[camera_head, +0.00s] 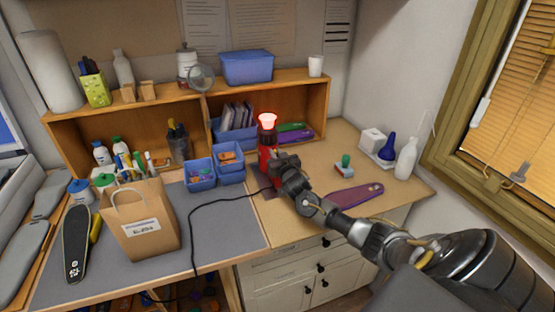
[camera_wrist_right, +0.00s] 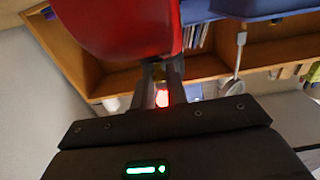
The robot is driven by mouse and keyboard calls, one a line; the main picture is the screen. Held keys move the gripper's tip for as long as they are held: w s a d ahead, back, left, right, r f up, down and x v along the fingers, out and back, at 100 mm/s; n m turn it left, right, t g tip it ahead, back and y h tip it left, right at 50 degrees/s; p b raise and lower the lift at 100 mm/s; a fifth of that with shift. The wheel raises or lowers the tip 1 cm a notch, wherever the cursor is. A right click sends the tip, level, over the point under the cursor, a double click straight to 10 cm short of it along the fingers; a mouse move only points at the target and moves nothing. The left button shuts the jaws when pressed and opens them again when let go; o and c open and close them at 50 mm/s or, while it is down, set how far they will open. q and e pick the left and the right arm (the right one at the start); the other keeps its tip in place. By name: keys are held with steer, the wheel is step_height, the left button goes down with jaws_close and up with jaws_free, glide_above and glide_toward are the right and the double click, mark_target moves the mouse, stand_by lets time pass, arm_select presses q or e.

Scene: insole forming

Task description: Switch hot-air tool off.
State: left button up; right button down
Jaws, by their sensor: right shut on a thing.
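The red hot-air tool (camera_head: 264,161) stands upright on the right part of the workbench, with its black cord trailing left over the grey mat. Its top end (camera_head: 267,121) glows red-white. My right gripper (camera_head: 279,162) reaches in from the right and is at the tool's side. In the right wrist view the red body of the tool (camera_wrist_right: 118,28) lies at the fingertips, and my right gripper (camera_wrist_right: 160,72) is shut on it. A bright red glow shows between the fingers. The tool's switch cannot be made out. My left gripper is not in view.
A purple insole (camera_head: 355,195) lies just right of my gripper, near a green-handled stamp (camera_head: 345,165). Blue bins (camera_head: 200,180) stand left of the tool. A paper bag (camera_head: 140,225) is farther left. A wooden shelf (camera_head: 315,100) stands behind.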

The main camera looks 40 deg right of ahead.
steer(key=c, duration=1.4)
jaws_free()
steer(key=shift+s+r, duration=0.1)
steer(key=shift+r, duration=0.05)
steer(key=shift+s+a+f, duration=0.2)
steer(key=shift+s, duration=0.25)
steer(key=b+v, duration=0.2)
steer(key=v, duration=0.7)
steer(key=shift+s+r+b, duration=0.2)
steer(key=shift+s+b, duration=0.1)
steer(key=shift+s, duration=0.1)
steer(key=shift+a, duration=0.1)
